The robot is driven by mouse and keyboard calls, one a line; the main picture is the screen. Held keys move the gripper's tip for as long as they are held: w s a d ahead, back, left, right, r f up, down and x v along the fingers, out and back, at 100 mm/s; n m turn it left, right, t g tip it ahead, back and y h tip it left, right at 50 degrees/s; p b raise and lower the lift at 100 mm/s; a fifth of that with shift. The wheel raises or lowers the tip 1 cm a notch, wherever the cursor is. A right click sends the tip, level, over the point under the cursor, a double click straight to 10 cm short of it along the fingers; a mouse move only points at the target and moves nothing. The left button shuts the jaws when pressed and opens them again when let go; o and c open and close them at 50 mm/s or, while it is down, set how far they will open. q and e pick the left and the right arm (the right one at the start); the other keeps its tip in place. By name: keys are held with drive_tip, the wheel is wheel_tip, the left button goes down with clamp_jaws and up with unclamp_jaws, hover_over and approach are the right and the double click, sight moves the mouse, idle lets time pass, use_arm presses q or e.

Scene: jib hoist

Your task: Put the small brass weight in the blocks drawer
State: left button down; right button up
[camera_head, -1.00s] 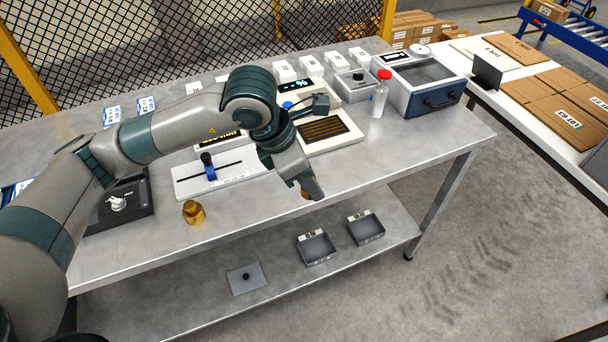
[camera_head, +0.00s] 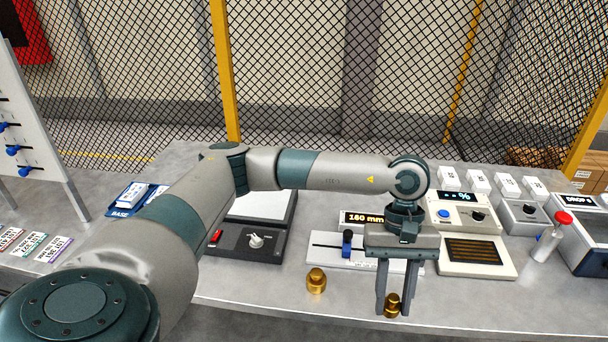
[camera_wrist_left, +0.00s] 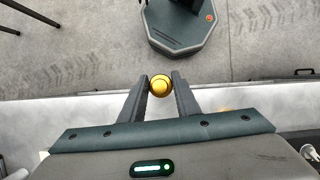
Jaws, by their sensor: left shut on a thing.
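My left gripper (camera_head: 395,300) points down at the front of the metal bench, its two fingers shut on a small brass weight (camera_head: 391,309). In the left wrist view the weight (camera_wrist_left: 160,85) shows as a round gold top between the fingertips (camera_wrist_left: 160,88). I cannot tell whether it touches the bench. A larger brass weight (camera_head: 316,281) stands upright on the bench to the left of the gripper. I cannot make out a drawer labelled for blocks. My right gripper is not in view.
Behind the gripper are a slide gauge (camera_head: 325,248) and a white device with a dark slotted panel (camera_head: 474,252). A black scale-like device (camera_head: 245,242) is at left.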

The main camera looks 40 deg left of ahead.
use_arm(q)
drive_tip(key=shift+s+a+r+m+g+y, duration=0.2)
drive_tip(key=shift+a+m+y, duration=0.4)
drive_tip(key=shift+m, duration=0.65)
drive_tip(key=shift+s+a+r+m+g+y, duration=0.15)
drive_tip(key=shift+s+a+m+y, duration=0.2)
drive_tip(key=shift+a+m, duration=0.8)
drive_tip(key=shift+s+a+m+g+y, duration=0.2)
drive_tip(key=shift+a+m+y, duration=0.3)
drive_tip(key=shift+m, duration=0.9)
drive_tip(key=shift+a, duration=0.1)
